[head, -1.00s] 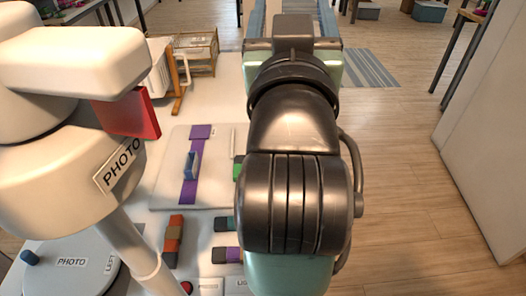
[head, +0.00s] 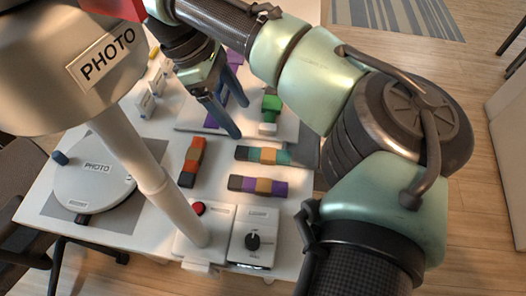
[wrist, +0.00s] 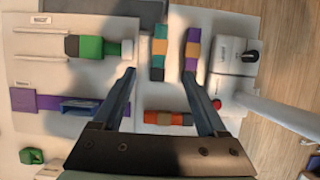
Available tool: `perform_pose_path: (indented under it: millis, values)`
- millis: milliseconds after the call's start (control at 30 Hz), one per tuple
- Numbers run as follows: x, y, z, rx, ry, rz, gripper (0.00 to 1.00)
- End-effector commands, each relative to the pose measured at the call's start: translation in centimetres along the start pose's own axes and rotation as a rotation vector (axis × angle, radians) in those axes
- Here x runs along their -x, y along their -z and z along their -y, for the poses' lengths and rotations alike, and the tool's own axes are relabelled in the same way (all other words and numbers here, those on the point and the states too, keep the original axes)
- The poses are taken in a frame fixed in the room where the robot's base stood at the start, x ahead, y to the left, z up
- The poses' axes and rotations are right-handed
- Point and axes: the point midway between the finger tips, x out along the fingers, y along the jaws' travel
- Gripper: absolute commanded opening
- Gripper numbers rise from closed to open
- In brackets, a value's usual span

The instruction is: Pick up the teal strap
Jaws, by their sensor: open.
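My gripper (head: 238,121) is open and empty, pointing down above the table, behind and left of the teal strap in the head view. In the wrist view my gripper (wrist: 159,72) has its two fingers spread wide, with the strap's line running between them. I see no contact with the strap.
A purple strap (head: 277,188) lies close beside the teal one; a red-orange strap (head: 192,160) lies left. A board (head: 190,122) holds a green block (head: 271,104) and another purple strap (wrist: 35,101). A photo stand's pole (head: 150,175) and a box with a black knob (head: 254,242) stand nearby.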

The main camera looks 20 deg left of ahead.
Motion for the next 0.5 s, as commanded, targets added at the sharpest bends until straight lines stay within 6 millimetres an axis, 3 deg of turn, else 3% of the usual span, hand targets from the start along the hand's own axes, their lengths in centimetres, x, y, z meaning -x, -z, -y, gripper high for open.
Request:
perform_pose_path:
  millis: [300, 500]
  values:
    - [-5.8, -0.1, 0.1, -0.001, 0.005, 0.006, 0.75]
    - [-7.4, -0.1, 0.1, 0.0, 0.002, 0.003, 0.75]
